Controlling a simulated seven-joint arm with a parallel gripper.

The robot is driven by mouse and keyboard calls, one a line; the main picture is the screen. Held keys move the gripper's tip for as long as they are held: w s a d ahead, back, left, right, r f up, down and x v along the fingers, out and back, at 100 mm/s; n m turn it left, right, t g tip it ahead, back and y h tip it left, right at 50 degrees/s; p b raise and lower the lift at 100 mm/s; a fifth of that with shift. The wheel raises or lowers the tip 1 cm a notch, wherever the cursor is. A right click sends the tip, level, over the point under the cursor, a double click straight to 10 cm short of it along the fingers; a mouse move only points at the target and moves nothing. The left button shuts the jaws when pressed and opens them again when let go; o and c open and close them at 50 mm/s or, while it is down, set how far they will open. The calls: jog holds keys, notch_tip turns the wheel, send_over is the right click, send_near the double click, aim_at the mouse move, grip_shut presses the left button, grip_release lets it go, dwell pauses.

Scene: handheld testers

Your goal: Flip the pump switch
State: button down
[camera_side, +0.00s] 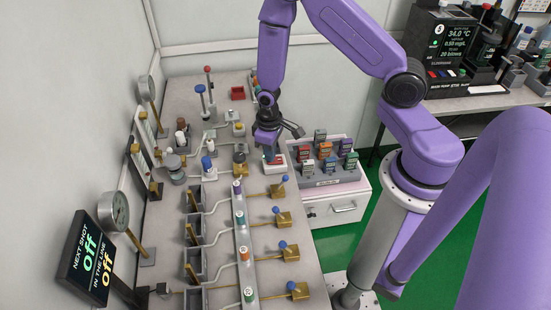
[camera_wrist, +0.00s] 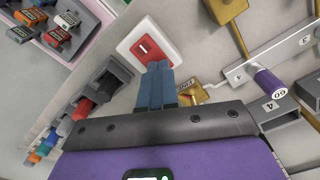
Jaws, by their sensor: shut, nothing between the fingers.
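The pump switch (camera_wrist: 150,47) is a red rocker with a white mark, set in a white square plate. In the wrist view it lies just beyond my fingertips. In the side view the white plate (camera_side: 275,168) shows on the bench directly under my gripper. My gripper (camera_wrist: 158,68) has its two blue fingers together with nothing between them. Its tips overlap the lower edge of the switch in the picture; I cannot tell whether they touch it. In the side view my gripper (camera_side: 270,150) points down, and its tips partly cover the switch.
A rack of handheld testers (camera_side: 325,165) stands to the right on a white drawer unit. Brass valves with blue knobs (camera_side: 284,219) line the bench in front. A display (camera_side: 90,259) reading "off" twice stands at left. Posts and gauges crowd the bench's left side.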

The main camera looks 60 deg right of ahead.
jog(key=shift+f, duration=0.2)
jog(key=shift+r, duration=3.55)
jog(key=s+a+r+n, duration=0.5)
jog(key=s+a+r, duration=0.2)
jog(key=s+r, duration=0.4)
jog(key=s+d+r+n, duration=0.1)
jog(key=s+r+n, duration=0.3)
jog(key=s+r, duration=0.3)
jog(key=s, duration=0.4)
jog(key=shift+d+n, duration=0.3)
jog(key=shift+d, duration=0.05)
